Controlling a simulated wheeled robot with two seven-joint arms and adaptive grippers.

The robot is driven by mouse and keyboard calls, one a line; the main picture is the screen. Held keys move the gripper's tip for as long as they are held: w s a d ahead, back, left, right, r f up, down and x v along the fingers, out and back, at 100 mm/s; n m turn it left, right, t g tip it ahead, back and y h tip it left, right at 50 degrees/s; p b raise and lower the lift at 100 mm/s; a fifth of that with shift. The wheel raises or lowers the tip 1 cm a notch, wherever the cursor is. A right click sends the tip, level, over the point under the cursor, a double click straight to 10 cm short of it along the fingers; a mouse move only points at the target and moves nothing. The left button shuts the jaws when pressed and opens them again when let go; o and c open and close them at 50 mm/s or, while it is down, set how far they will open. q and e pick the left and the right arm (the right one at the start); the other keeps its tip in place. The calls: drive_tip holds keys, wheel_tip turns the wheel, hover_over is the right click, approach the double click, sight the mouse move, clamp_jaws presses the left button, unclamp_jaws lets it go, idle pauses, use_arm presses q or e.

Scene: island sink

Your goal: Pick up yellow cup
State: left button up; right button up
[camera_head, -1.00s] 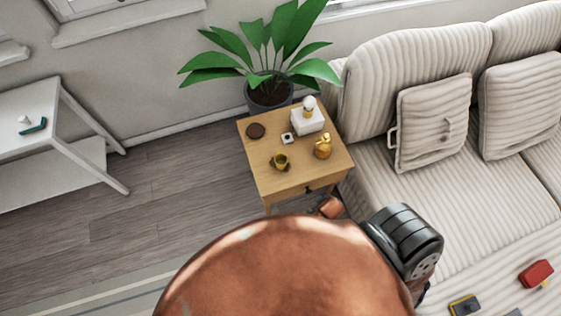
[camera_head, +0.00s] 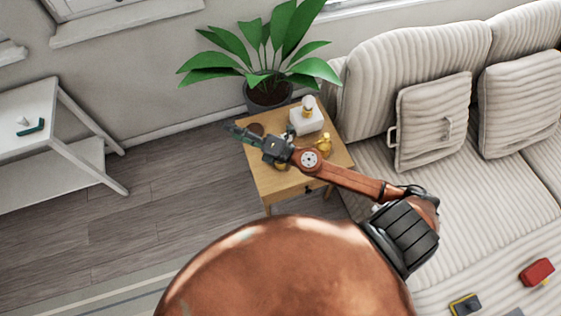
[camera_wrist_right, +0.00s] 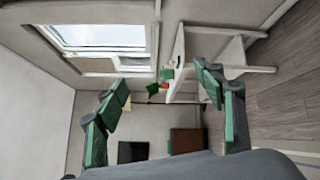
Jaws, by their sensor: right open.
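The yellow cup (camera_head: 281,167) is on the small wooden side table (camera_head: 262,187). It is mostly hidden behind my right arm in the head view, with only a bit of yellow showing. My right gripper (camera_head: 238,133) reaches over the table's left part, pointing left, past the cup. It is open and empty, with its green-padded fingers spread wide in the right wrist view (camera_wrist_right: 161,84). The cup does not show in the wrist view. My left gripper is not in view.
A gold pear-shaped ornament (camera_head: 323,146), a white box-like item (camera_head: 306,121) and a dark round coaster (camera_head: 256,129) share the table. A potted plant (camera_head: 268,92) stands behind it. A striped sofa (camera_head: 375,85) is to the right, a white shelf (camera_head: 60,110) to the left.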

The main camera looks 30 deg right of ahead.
drive_tip(key=s+a+f+n+g, duration=0.25)
drive_tip(key=f+n+g, duration=0.45)
drive_tip(key=f+n, duration=0.35)
drive_tip(key=s+d+f+n+g+h, duration=0.1)
drive_tip(key=d+f+n+g+h, duration=0.1)
drive_tip(key=d+f+h, duration=0.5)
drive_tip(key=s+d+f+n+g, duration=0.15)
drive_tip(key=d+f, duration=0.45)
drive_tip(key=d, duration=0.6)
drive_tip(key=shift+g, duration=0.25)
drive_tip(key=x, duration=0.2)
drive_tip(key=b+x, duration=0.1)
drive_tip(key=x, duration=0.4)
drive_tip(key=shift+s+f+b, duration=0.25)
drive_tip(key=shift+f+b, duration=0.05)
drive_tip(key=shift+f, duration=0.1)
drive_tip(key=shift+r, duration=0.1)
drive_tip(key=c, duration=1.3)
